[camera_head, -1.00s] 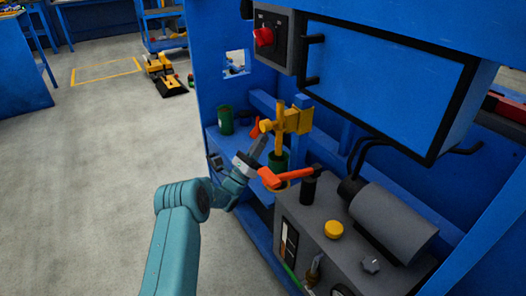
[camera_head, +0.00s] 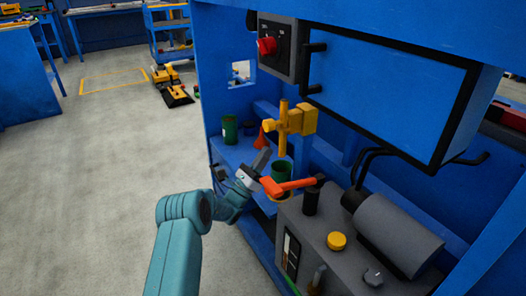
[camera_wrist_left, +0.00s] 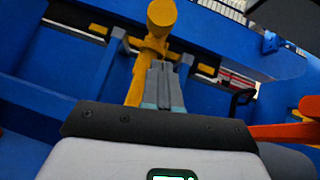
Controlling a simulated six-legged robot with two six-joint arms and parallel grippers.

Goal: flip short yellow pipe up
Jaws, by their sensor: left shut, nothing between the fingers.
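A yellow pipe assembly (camera_head: 283,130) hangs in the blue frame in the head view. It has an upright pipe, a short crosspiece pointing left and a square block at right. In the left wrist view a short yellow pipe (camera_wrist_left: 161,14) shows its round end toward the camera, joined to a slanted yellow pipe (camera_wrist_left: 138,82). My left gripper (camera_head: 263,157) is shut and empty, below and left of the assembly in the head view. Its closed fingers (camera_wrist_left: 164,76) overlap the yellow pipe in the wrist view; I cannot tell whether they touch. My right gripper is out of view.
A green cup (camera_head: 281,172) and an orange handle (camera_head: 290,187) are close to the left gripper. A green can (camera_head: 229,129) and an orange cone (camera_head: 261,139) stand behind. A grey machine (camera_head: 345,240) fills the lower right. Open floor lies left.

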